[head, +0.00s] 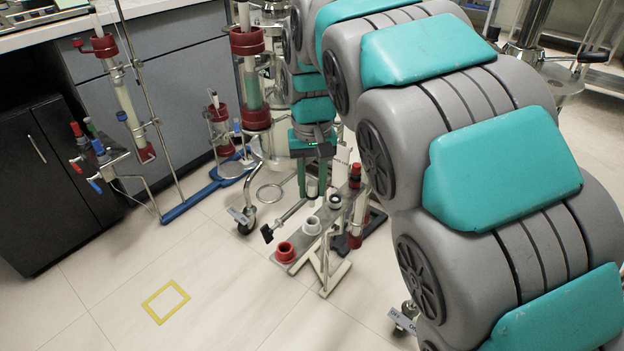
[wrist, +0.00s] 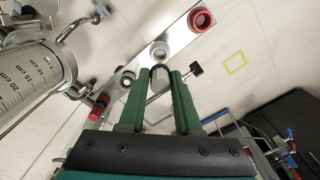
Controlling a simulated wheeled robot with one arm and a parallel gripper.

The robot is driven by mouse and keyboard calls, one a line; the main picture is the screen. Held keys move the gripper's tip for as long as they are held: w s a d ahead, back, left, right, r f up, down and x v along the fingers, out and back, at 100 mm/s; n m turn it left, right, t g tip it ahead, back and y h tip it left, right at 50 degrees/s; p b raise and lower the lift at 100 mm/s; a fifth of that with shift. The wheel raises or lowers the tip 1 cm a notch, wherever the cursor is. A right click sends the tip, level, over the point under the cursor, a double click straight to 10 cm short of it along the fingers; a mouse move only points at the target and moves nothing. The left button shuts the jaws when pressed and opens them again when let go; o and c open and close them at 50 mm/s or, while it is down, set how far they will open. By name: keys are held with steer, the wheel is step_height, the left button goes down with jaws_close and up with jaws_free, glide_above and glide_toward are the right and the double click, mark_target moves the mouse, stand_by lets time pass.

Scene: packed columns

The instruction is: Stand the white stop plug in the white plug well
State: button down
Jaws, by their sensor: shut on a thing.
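My gripper (head: 312,184) points down with its two green fingers closed on the white stop plug (head: 312,188). In the wrist view the plug (wrist: 159,82) shows pale with a dark rim between the fingertips (wrist: 160,74). The white plug well (head: 312,225) is a white ring on a grey metal plate (head: 326,236). It also shows in the wrist view (wrist: 160,50), just beyond the fingertips. In the head view the plug hangs above and slightly behind the well, apart from it. The well's opening looks empty.
On the same plate are a red well (head: 285,252), a black-rimmed fitting (head: 335,201) and an upright red piece (head: 355,174). A black-knobbed rod (head: 268,233) juts out at the left. Glass columns on stands (head: 124,100) stand further left. The floor around the yellow square (head: 166,301) is clear.

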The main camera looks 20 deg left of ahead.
mark_target(312, 206)
steer(key=shift+f+b, duration=0.55)
steer(key=shift+f, duration=1.1)
steer(key=shift+f+b, duration=0.75)
steer(key=shift+f, duration=0.85)
stand_by(0.5)
steer(key=c, duration=0.5)
jaws_free()
steer(key=shift+r, duration=3.9)
steer(key=shift+d, duration=0.1)
